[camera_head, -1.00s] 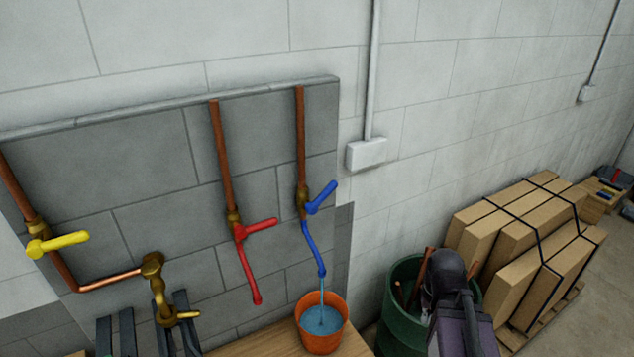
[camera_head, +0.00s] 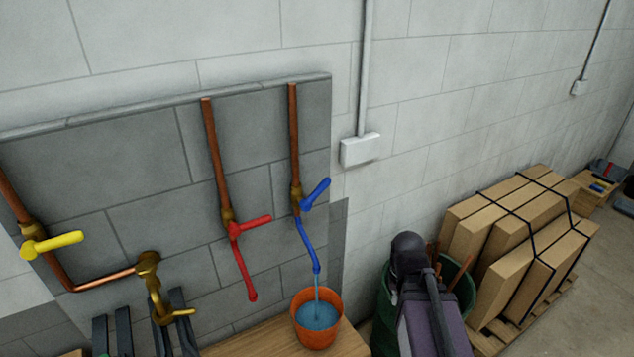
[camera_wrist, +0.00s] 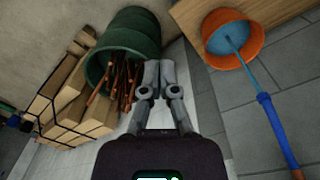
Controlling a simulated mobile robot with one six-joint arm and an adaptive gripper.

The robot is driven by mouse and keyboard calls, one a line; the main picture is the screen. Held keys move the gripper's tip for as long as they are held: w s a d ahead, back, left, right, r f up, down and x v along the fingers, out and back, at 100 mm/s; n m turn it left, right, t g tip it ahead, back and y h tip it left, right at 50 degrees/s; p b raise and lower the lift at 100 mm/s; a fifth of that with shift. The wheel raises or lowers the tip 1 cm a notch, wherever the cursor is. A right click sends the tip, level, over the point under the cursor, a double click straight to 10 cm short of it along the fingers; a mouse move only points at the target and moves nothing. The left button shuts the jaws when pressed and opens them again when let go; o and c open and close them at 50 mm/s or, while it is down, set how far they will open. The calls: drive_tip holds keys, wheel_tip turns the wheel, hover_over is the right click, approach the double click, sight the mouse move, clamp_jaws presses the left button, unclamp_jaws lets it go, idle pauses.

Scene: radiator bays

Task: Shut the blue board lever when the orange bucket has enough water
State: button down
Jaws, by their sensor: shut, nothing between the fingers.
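The blue lever (camera_head: 316,193) sits on the valve of the right copper pipe and points up to the right, across the pipe's line. A blue spout hose (camera_head: 308,246) hangs below it, and a stream of water runs from it into the orange bucket (camera_head: 299,334). The water (camera_head: 318,316) stands well up inside the bucket, below the rim. The bucket also shows in the wrist view (camera_wrist: 250,60), with the stream falling in. My gripper (camera_wrist: 154,92) is shut and empty, left of the bucket in the wrist view and apart from the lever.
The bucket stands on a wooden bench (camera_head: 251,338). A green barrel (camera_head: 384,310) of copper pipe offcuts is right of it, partly behind my arm. Strapped cartons (camera_head: 520,240) stand beyond. A red lever (camera_head: 252,224), a yellow lever (camera_head: 60,243) and a brass tap (camera_head: 153,285) are to the left.

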drive_tip(key=w+a+r+m+t+h+p, duration=0.25)
drive_tip(key=w+a+r+m+p, duration=0.25)
drive_tip(key=w+a+r+p, duration=0.8)
drive_tip(key=m+t+h+p, duration=0.2)
drive_tip(key=m+t+p, duration=0.25)
drive_tip(key=p, duration=0.55)
approach(319, 187)
drive_tip(key=w+r+v, duration=0.1)
drive_tip(key=v, duration=0.5)
drive_tip(key=shift+s+a+f+m+g, duration=0.1)
drive_tip(key=shift+a+f+m+g, duration=0.05)
drive_tip(key=shift+a+m+g, duration=0.15)
drive_tip(key=shift+d+f, duration=0.1)
drive_tip(key=shift+f, duration=0.05)
drive_tip(key=b+x, duration=1)
drive_tip(key=x, duration=0.3)
drive_tip(key=shift+w+d+f+b, duration=0.2)
drive_tip(key=shift+w+d+b, duration=0.05)
drive_tip(key=shift+b, duration=0.05)
drive_tip(key=shift+a, duration=0.1)
